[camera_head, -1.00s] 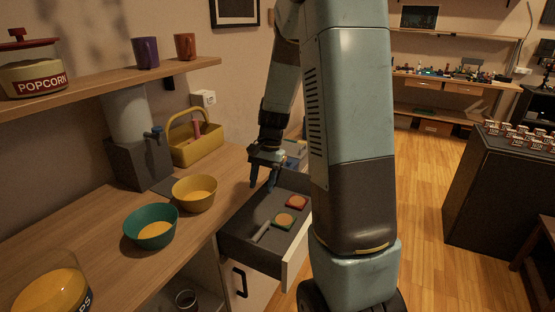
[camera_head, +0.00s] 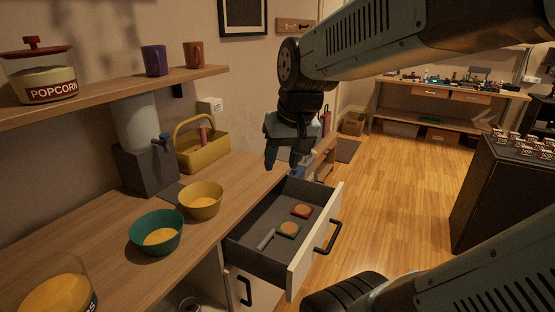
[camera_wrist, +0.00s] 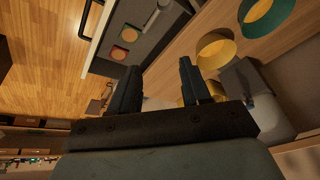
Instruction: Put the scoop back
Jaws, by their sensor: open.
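The open drawer (camera_head: 253,259) under the counter holds a thin grey object (camera_head: 266,239), which may be the scoop; its shape is too small to tell. It also shows in the wrist view (camera_wrist: 151,18). My gripper (camera_head: 283,165) is open and empty, pointing down above the far end of the drawer, clear of its contents. In the wrist view, its two fingers (camera_wrist: 157,72) are apart with nothing between them. A yellow basket (camera_head: 200,157) on the counter has a pinkish-red upright thing (camera_head: 203,135) inside, partly hidden.
Two square coasters, green (camera_head: 289,229) and red (camera_head: 301,210), lie in the drawer. A teal bowl (camera_head: 152,246), a yellow bowl (camera_head: 202,211) and a grey dispenser (camera_head: 147,166) stand on the counter. A popcorn jar (camera_head: 42,78) is on the shelf.

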